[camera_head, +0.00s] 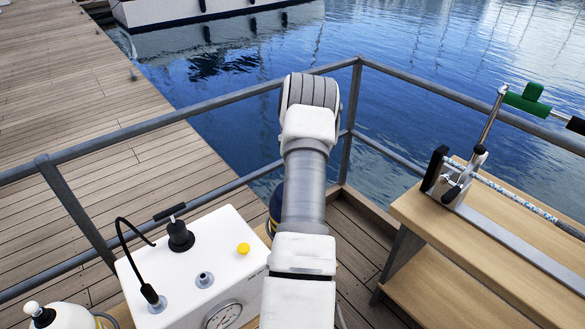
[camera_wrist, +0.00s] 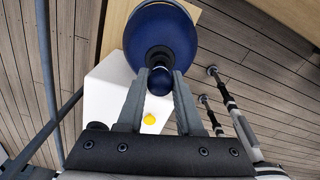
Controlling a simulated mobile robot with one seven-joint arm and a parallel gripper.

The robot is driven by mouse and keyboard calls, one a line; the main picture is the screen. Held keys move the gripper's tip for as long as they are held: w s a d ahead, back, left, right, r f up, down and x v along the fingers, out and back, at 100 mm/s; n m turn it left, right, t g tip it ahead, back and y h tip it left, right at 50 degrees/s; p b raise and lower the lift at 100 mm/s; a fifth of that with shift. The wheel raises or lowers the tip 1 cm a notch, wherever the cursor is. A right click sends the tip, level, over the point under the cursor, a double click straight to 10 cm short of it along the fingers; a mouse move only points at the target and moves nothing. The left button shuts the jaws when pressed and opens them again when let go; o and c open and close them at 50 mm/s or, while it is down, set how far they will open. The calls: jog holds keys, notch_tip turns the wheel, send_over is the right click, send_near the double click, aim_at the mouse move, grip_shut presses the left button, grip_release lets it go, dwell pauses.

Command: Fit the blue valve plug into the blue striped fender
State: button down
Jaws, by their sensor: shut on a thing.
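In the wrist view my gripper (camera_wrist: 160,76) is shut on a small dark blue rounded piece, which I take for the blue valve plug (camera_wrist: 159,85). A large round blue body, which looks like the blue fender (camera_wrist: 148,35), lies just beyond the fingertips, with a pale edge at the top. I cannot tell whether the plug touches it or is apart from it. No clear stripes show. In the head view my arm hides the gripper and the plug, and a dark blue edge of the fender (camera_head: 276,203) shows left of the arm.
A white box (camera_head: 180,262) with a gauge, a yellow button (camera_head: 243,248) and a black hose stands left of my arm. A white rounded thing (camera_head: 60,316) is at bottom left. A wooden bench (camera_head: 490,235) with a green-handled tool (camera_head: 527,98) stands right. Grey railings (camera_head: 225,98) edge the deck.

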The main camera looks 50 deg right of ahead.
jog(key=shift+f+b, duration=0.55)
jog(key=shift+f, duration=0.45)
jog(key=shift+c, duration=2.4)
grip_release()
notch_tip(320, 180, up, 17)
jog(key=shift+r, duration=0.2)
